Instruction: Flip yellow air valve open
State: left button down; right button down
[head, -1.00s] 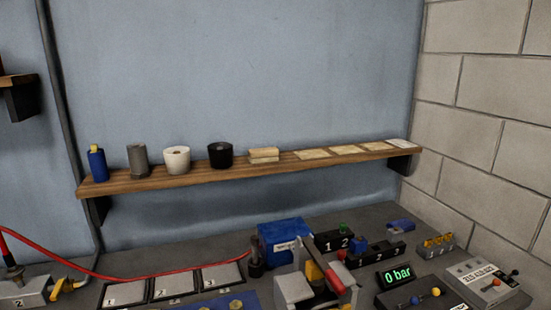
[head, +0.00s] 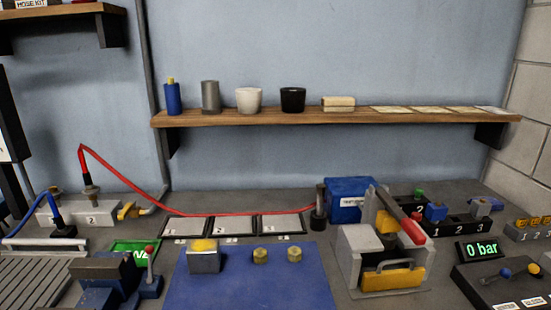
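Two yellow parts could be the yellow air valve, and I cannot tell which. One is a yellow lever (head: 130,211) at the right end of a grey block (head: 103,216) marked 2, at the left. The other is a yellow ball-topped lever (head: 534,271) on a dark panel (head: 500,292) at the right, next to a blue ball-topped lever (head: 505,273). A display (head: 481,250) behind that panel reads 0 bar. Neither of my grippers is in view.
A red hose (head: 140,193) runs from the grey block to a dark fitting (head: 319,208). A dark blue vise-like device (head: 105,272) is at the front left. A shelf (head: 340,117) hangs behind.

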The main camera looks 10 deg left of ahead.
aim_at(125, 211)
jog(key=u, duration=1.4)
